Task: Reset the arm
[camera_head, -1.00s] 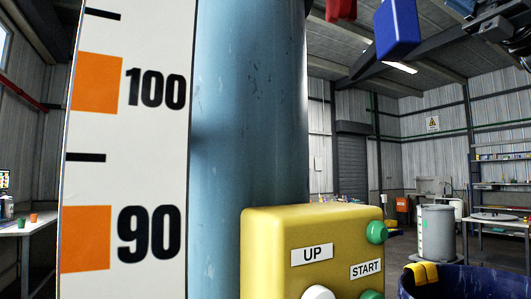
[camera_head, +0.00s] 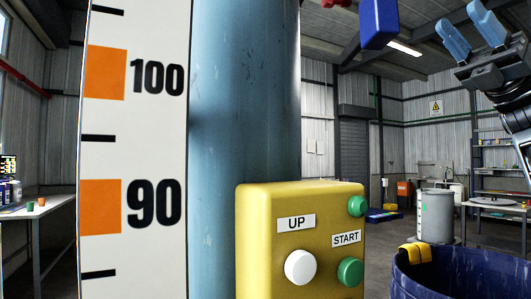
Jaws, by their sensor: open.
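My gripper (camera_head: 472,30) is at the upper right, its two blue fingers pointing up and left with a gap between them. It is open and empty, and touches nothing. The yellow control box (camera_head: 252,225) stands at the lower middle, left of and below my gripper. It has a white UP button (camera_head: 300,267), a green START button (camera_head: 350,271) and a green knob (camera_head: 357,206) on its right side. The blue column (camera_head: 245,90) rises behind the box.
A scale board (camera_head: 135,140) marked 90 and 100 stands at the left. A blue block (camera_head: 379,24) hangs at the top. A dark blue drum (camera_head: 460,275) with a yellow clip (camera_head: 415,254) is at the lower right. A grey drum (camera_head: 436,215) stands behind it.

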